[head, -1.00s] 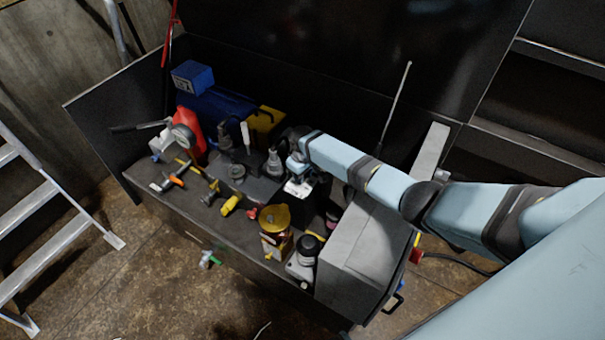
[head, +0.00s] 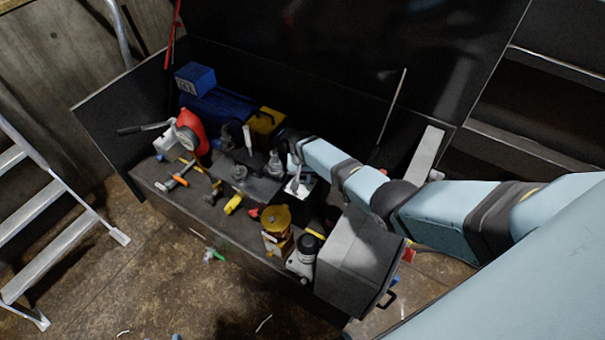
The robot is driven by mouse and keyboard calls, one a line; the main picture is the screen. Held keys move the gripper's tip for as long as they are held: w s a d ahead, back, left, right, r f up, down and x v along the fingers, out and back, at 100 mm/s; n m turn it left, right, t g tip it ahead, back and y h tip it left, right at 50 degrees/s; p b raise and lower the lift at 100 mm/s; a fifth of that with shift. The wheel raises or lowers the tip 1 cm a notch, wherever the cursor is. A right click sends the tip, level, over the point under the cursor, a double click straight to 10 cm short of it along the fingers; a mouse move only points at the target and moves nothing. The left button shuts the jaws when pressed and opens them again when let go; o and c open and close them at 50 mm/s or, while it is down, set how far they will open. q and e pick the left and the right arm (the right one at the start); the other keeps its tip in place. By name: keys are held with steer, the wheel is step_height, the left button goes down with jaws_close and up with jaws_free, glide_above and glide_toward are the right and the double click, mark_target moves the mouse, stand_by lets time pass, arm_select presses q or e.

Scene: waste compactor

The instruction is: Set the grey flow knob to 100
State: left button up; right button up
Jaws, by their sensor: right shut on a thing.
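My right gripper (head: 297,174) reaches in from the right and points down at a small pale plate (head: 306,188) on the bench. Its jaws are shut on a small grey part there, which looks like the grey flow knob. The fingers hide most of the knob, and its setting is too small to read. My left gripper is not in view.
Left of the gripper stand a dark box (head: 255,187) with grey fittings, a red round device (head: 189,130) and a blue case (head: 195,78). A yellow-topped unit (head: 276,217) and a grey housing (head: 355,262) are close in front. A ladder (head: 50,200) stands at far left.

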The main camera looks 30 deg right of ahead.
steer(key=m, duration=0.2)
steer(key=shift+r+m+p, duration=0.1)
steer(key=shift+m+p, duration=0.25)
steer(key=shift+m, duration=0.05)
steer(key=m, duration=0.3)
steer(key=shift+m+p, duration=0.3)
steer(key=shift+p, duration=0.05)
steer(key=m, duration=0.4)
steer(key=shift+m, duration=1.3)
steer(key=o, duration=0.9)
